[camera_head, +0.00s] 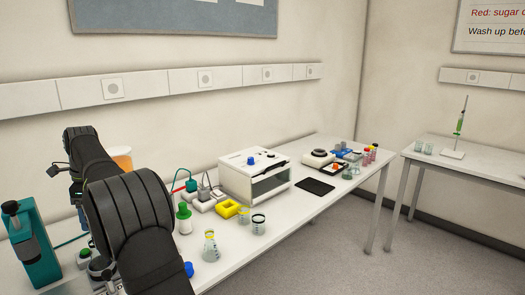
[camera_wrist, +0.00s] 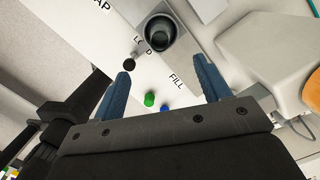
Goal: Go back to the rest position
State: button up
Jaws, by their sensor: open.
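My gripper (camera_wrist: 163,90) shows in the wrist view with its two blue fingers spread apart and nothing between them. Past the fingers lies a white surface (camera_wrist: 110,40) with printed words, among them "FILL". A dark round cup-like opening (camera_wrist: 160,33) is beyond the fingertips, with a small black round thing (camera_wrist: 129,65) beside it. A green cap (camera_wrist: 149,99) and a blue cap (camera_wrist: 166,108) show between the fingers, farther off. In the head view my dark arm fills the lower left, and the gripper itself cannot be made out.
On the bench, a teal device (camera_head: 30,245) stands left of my arm. To the right are a green-topped bottle (camera_head: 184,218), a flask (camera_head: 210,246), beakers (camera_head: 258,224), a yellow holder (camera_head: 227,209) and a white box machine (camera_head: 254,175). A second table (camera_head: 480,160) stands at right.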

aim_at(96, 252)
jog(key=f, duration=0.4)
jog(key=a+f, duration=0.1)
jog(key=f, duration=0.8)
jog(key=shift+s+a+f, duration=0.25)
jog(key=shift+a+f, duration=0.05)
jog(key=shift+r, duration=0.1)
notch_tip(96, 252, up, 17)
jog(key=d, duration=0.2)
jog(key=f, duration=0.5)
jog(key=a+f, duration=0.1)
jog(key=f, duration=0.5)
jog(key=a+f, duration=0.1)
jog(key=f, duration=0.5)
jog(key=shift+f, duration=0.25)
jog(key=shift+r, duration=2.65)
